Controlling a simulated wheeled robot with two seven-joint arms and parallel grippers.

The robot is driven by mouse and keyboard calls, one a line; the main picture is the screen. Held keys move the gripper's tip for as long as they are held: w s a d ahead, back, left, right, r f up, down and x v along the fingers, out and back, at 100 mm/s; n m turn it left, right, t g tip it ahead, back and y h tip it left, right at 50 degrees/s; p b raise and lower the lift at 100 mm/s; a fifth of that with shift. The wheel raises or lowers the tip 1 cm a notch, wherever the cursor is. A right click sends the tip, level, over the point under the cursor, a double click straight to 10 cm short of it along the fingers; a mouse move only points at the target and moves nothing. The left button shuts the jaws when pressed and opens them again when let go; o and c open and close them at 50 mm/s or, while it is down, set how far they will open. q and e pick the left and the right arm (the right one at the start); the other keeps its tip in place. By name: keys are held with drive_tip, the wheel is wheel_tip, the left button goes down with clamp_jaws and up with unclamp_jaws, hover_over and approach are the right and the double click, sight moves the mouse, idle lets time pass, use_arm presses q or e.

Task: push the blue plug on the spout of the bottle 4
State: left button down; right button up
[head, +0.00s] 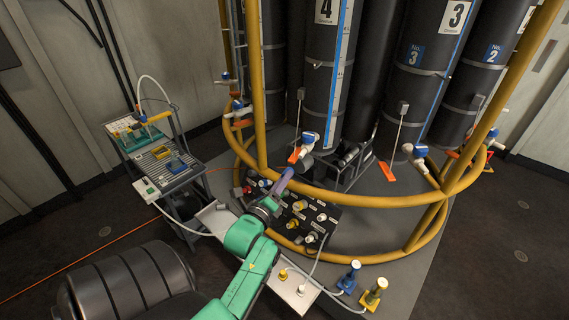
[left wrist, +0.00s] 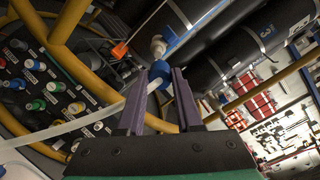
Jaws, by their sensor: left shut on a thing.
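Bottle 4 (head: 324,60) is a tall black cylinder with a white "4" label at the back. Its spout (head: 308,142) is white with a blue part, beside an orange lever (head: 294,155). My left gripper (head: 287,174) is below the spout, angled up towards it. In the left wrist view, the left gripper (left wrist: 166,78) is shut on the blue plug (left wrist: 160,71) at its fingertips. The white spout (left wrist: 158,46) is just beyond the plug; I cannot tell whether they touch. My right gripper is not in view.
A yellow rail (head: 380,202) curves around the bottles close to my left arm. A black panel (head: 318,220) with several coloured knobs or plugs lies below the gripper. A blue stand (head: 349,277) and a yellow stand (head: 374,292) are at the front. A grey cart (head: 160,160) stands left.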

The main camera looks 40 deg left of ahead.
use_arm(q)
drive_tip(key=w, duration=0.2)
drive_tip(key=w+a+b, duration=0.1)
drive_tip(key=shift+w+f, duration=0.1)
drive_tip(key=shift+f, duration=0.3)
drive_tip(key=shift+w+a, duration=0.15)
drive_tip(key=shift+w, duration=0.2)
drive_tip(key=b+x, duration=0.1)
drive_tip(key=x, duration=0.1)
drive_tip(key=shift+w+r, duration=0.15)
drive_tip(key=shift+w, duration=0.1)
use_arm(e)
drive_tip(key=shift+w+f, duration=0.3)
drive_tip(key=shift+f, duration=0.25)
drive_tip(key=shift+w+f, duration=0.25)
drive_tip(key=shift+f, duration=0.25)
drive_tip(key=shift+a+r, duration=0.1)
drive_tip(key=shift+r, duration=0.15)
use_arm(q)
drive_tip(key=shift+w+a, duration=0.15)
drive_tip(key=shift+w, duration=0.35)
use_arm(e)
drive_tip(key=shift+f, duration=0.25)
